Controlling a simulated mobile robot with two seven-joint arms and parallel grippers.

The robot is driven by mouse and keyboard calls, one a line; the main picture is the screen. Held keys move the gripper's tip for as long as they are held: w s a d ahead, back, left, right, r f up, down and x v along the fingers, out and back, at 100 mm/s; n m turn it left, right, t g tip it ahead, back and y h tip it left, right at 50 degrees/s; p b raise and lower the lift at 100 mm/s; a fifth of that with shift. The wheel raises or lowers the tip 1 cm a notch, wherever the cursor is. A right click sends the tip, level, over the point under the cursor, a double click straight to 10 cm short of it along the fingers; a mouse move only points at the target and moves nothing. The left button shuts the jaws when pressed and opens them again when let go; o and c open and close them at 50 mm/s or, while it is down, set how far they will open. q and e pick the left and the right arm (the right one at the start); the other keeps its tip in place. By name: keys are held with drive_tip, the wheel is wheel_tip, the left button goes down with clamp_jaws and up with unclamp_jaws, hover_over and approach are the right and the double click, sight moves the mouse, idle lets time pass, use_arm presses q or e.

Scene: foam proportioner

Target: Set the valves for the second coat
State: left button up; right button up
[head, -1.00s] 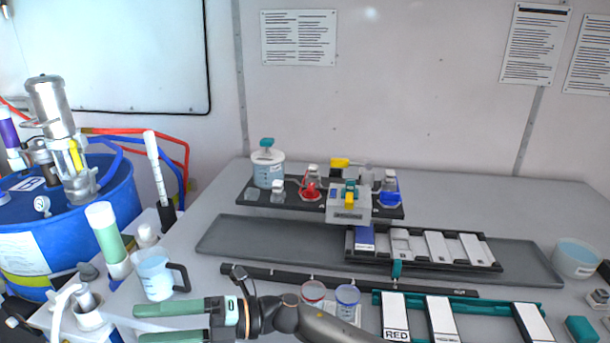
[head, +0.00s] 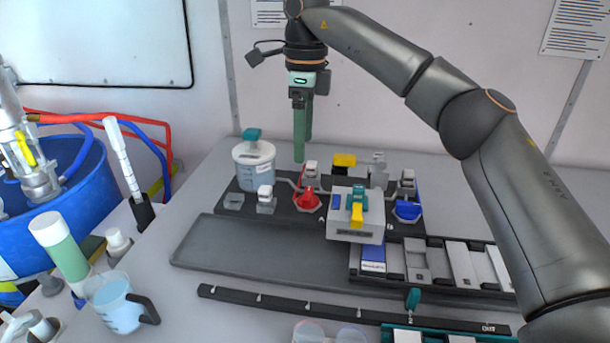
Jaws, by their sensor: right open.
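A dark valve board (head: 237,208) lies on the table at the back. On it are a red valve handle (head: 307,199), a blue valve handle (head: 407,211) and a yellow piece (head: 344,160) at the rear. A grey block (head: 354,232) at the front has a yellow lever (head: 357,212) and a teal knob. A clear pot (head: 255,168) with a teal-handled lid (head: 252,134) stands at the left end. My right gripper (head: 301,158) points down above the board, between pot and red handle. It is open and empty, its fingers nearly overlapping in this view. My left gripper is out of view.
A grey tray (head: 215,248) lies in front of the board, with a rack of cards (head: 462,262) at right. A black rail (head: 280,304) runs along the front. A blue drum (head: 85,195), a jug (head: 112,302) and a green-filled cylinder (head: 60,245) stand left.

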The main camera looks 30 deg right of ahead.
sight(308, 193)
drive_tip(key=f, duration=0.7)
drive_tip(key=d+f, duration=0.1)
drive_tip(key=f, duration=0.3)
drive_tip(key=shift+f+p, duration=0.3)
drive_tip(key=shift+c, duration=0.2)
drive_tip(key=c, duration=1.3)
